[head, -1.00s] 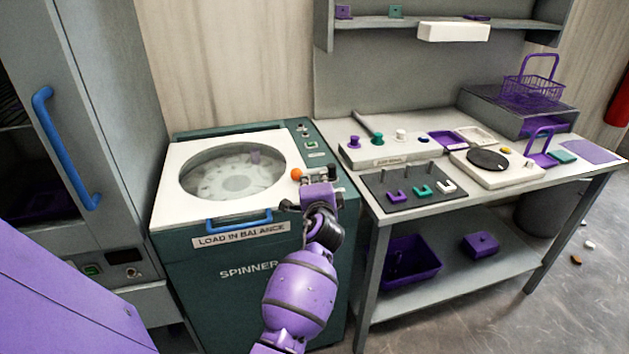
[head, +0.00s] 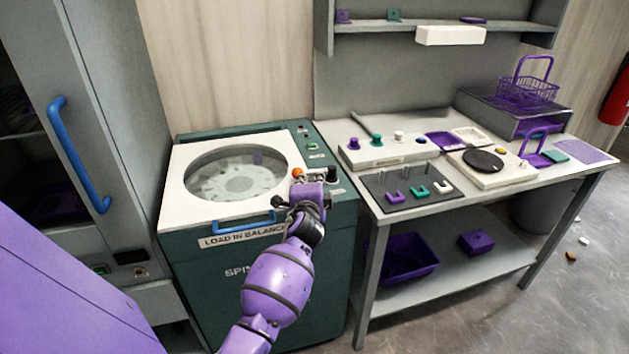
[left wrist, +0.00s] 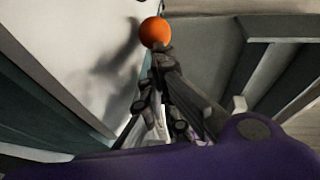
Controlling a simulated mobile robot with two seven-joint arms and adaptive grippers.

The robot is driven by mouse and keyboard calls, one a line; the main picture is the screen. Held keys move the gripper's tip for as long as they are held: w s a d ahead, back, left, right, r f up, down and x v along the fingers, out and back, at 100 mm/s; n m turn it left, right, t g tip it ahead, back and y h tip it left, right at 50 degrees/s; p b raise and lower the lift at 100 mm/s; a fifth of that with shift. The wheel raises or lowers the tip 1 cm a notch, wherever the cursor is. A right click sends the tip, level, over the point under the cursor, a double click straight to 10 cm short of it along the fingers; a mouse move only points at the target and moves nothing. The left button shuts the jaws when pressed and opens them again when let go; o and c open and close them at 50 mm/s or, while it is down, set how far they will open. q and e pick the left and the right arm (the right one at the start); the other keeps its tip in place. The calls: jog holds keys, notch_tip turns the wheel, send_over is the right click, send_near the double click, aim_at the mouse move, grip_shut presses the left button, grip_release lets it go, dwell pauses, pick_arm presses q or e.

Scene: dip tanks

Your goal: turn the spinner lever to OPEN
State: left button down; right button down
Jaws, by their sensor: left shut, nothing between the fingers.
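The spinner (head: 335,232) is a dark green machine with a white top, a round clear lid (head: 236,172) and a blue front handle (head: 243,224). An orange ball knob (head: 297,173), which looks like the lever's end, shows at the right of the white top. My left gripper (head: 303,184) is at the knob, shut and empty. In the left wrist view the orange knob (left wrist: 155,32) lies just beyond the tips of my left gripper (left wrist: 160,50); I cannot tell if they touch. The lever's shaft and any OPEN mark are hidden. My right gripper is not in view.
A grey workbench (head: 350,190) stands right of the spinner, with a peg board (head: 385,203), a purple basket (head: 527,90) and a lower-shelf bin (head: 432,262). A grey cabinet with a blue handle (head: 80,155) stands at the left.

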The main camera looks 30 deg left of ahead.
pick_arm(q)
jog(key=shift+w+a, duration=0.25)
jog(key=shift+a, duration=0.35)
jog(key=shift+w+a, duration=0.25)
jog(key=shift+a, duration=0.35)
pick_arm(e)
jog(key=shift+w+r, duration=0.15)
pick_arm(q)
jog(key=shift+a, duration=0.1)
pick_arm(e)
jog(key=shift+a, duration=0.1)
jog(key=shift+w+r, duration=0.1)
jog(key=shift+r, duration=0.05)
